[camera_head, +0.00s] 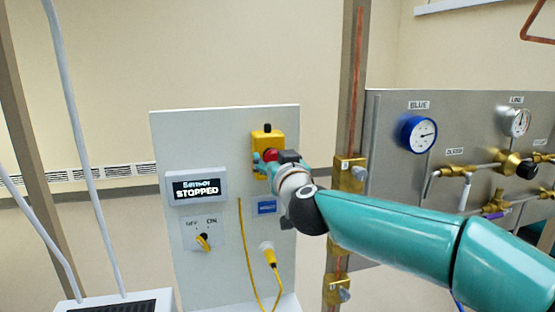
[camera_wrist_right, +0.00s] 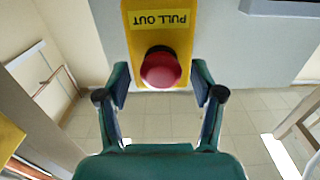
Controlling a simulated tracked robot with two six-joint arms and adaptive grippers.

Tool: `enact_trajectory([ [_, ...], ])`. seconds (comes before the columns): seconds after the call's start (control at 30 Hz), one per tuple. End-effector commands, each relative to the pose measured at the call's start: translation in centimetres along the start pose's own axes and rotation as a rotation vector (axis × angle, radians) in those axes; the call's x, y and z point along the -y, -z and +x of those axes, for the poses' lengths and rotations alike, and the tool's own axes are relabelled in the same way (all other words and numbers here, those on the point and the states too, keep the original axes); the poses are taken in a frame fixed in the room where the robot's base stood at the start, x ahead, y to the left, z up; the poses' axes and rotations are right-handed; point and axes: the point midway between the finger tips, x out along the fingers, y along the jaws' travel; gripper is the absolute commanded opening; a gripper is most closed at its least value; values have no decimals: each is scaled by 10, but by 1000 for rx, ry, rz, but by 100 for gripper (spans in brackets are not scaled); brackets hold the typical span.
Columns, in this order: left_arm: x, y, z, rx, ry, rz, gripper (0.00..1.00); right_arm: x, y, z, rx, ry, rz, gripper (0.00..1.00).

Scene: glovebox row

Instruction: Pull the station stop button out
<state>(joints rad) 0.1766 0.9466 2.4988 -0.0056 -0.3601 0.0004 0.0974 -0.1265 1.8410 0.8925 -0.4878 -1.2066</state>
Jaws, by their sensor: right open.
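The red stop button (camera_head: 271,155) sits on a yellow box (camera_head: 268,138) on the upright grey panel. In the right wrist view the button (camera_wrist_right: 161,68) shows below a yellow label reading "PULL OUT", upside down in that view. My right gripper (camera_head: 265,167) is at the box in the head view. In the right wrist view its open fingers (camera_wrist_right: 160,88) stand left and right of the button, with gaps on both sides. A display (camera_head: 196,188) on the panel reads "STOPPED". My left gripper is not in view.
Below the display is an OFF/ON switch (camera_head: 203,242) with a yellow knob. A yellow cable with a plug (camera_head: 268,254) hangs low on the panel. To the right are a post (camera_head: 345,110) with brass fittings and a gauge panel (camera_head: 390,180).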

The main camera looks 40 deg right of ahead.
Motion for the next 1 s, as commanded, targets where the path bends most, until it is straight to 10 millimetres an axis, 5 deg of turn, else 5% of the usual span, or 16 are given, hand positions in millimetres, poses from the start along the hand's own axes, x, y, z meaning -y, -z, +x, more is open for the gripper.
enact_trajectory([
  [0.07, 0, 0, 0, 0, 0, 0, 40, 0, 0, 0, 0, 0, 0, 63],
  [0.43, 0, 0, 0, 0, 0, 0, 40, 0, 0, 0, -1, 0, 0, 2],
  [1.0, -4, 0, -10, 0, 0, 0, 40, 0, 0, -19, -1, -1, 1, 0],
])
